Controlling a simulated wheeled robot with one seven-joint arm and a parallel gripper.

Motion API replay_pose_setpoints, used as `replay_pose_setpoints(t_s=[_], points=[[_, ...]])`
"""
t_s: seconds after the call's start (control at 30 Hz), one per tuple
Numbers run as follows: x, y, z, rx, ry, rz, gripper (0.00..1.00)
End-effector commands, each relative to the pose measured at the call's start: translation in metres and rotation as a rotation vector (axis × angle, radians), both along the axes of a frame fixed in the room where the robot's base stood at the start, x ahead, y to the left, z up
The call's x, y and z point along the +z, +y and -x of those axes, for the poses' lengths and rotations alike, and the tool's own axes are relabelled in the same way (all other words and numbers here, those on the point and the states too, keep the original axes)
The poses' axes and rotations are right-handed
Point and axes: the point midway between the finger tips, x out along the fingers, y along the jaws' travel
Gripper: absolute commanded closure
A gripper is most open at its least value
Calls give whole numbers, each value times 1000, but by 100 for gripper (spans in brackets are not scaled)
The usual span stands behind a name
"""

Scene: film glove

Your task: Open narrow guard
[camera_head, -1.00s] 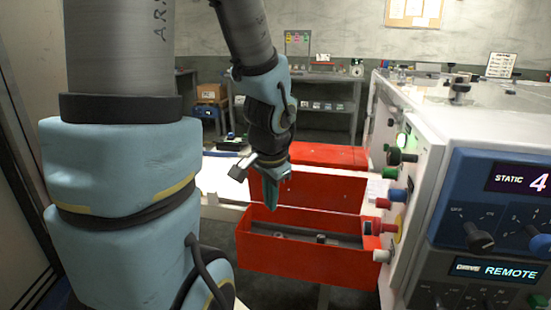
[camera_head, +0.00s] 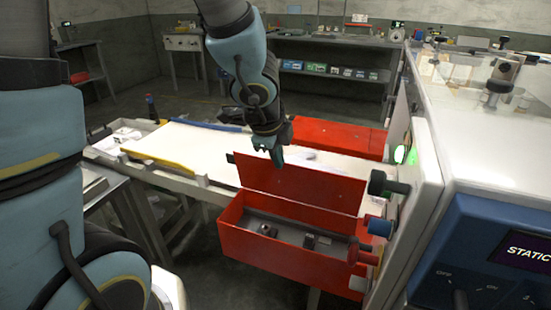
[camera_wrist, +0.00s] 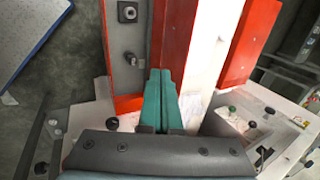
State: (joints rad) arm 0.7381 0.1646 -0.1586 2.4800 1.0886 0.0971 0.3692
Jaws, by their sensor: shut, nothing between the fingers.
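A long red guard box (camera_head: 265,250) at the front of the conveyor stands open, with its red lid (camera_head: 310,190) raised roughly upright at its far side. Its grey inside holds small dark fittings. A second red guard (camera_head: 340,139) farther back is closed. No label tells which one is the narrow guard. My gripper (camera_head: 277,158) is shut and empty, pointing down at the raised lid's upper left edge. In the wrist view the teal fingers (camera_wrist: 161,78) meet beside the red lid (camera_wrist: 174,40); I cannot tell whether they touch it.
A white conveyor bed (camera_head: 200,145) runs behind the open box, with a yellow rail (camera_head: 157,160). A white control cabinet (camera_head: 425,190) with protruding knobs stands close on the right. A grey workbench (camera_head: 330,75) is at the back.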

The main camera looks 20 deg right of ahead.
Motion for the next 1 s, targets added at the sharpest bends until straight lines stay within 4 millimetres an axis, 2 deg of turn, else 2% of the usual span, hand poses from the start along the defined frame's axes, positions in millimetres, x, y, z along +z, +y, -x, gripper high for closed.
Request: replay_pose_setpoints(t_s=[0.03,0.1,0.47,0.5,0.57,0.8,1.0], points=[[-16,-3,-2,0,1,-1,100],[-29,-7,-7,-1,2,-1,100],[-78,-24,-26,2,1,-1,100],[-68,-28,-31,4,1,0,100],[-64,-33,-37,4,1,0,100],[-62,-48,-52,3,1,0,100],[-64,-50,-54,3,1,0,100]])
